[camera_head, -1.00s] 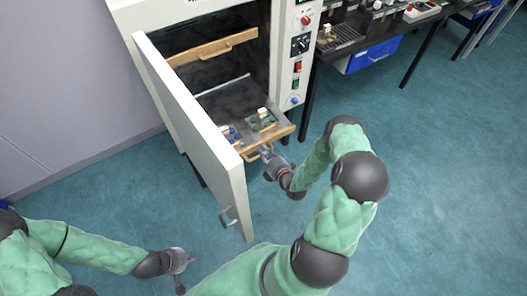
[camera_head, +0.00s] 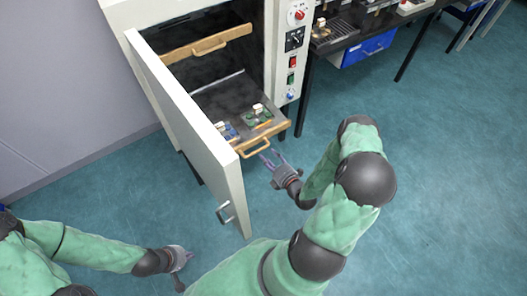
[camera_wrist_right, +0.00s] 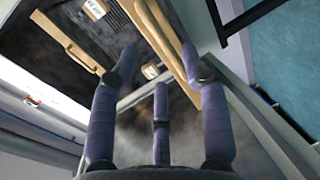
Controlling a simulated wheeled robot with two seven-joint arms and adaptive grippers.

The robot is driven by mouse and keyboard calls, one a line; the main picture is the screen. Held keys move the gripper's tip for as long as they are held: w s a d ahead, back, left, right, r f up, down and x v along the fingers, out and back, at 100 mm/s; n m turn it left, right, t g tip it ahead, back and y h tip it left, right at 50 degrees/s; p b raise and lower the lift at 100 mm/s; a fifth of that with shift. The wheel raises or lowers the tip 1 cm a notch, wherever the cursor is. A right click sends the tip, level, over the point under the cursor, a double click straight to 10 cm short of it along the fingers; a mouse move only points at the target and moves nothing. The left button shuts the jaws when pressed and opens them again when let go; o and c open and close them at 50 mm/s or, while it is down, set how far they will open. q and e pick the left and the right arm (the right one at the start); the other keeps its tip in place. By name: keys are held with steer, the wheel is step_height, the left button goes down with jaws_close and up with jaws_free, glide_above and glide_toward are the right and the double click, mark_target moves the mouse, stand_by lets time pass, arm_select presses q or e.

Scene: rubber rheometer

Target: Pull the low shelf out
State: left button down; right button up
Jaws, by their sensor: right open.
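The low shelf (camera_head: 224,103) stands partly out of the oven, its front edge past the opening. It bears two small green and blue pieces with white tops. Its light wooden front has a bow handle (camera_head: 256,150). My right gripper (camera_head: 271,158) is open and empty, just in front of and to the right of this handle, apart from it. In the right wrist view its purple fingers (camera_wrist_right: 160,85) are spread, with wooden bars of the shelf front (camera_wrist_right: 152,30) beyond. My left gripper (camera_head: 184,257) hangs low at the left, away from the shelf; its fingers are too small to read.
The oven door (camera_head: 190,120) stands open left of the shelf, with a metal handle (camera_head: 225,212). An upper shelf with a wooden front (camera_head: 207,45) sits inside the oven. A bench with a blue drawer (camera_head: 368,50) is at right. The floor in front is clear.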

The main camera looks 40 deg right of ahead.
steer(key=shift+v, duration=2.45)
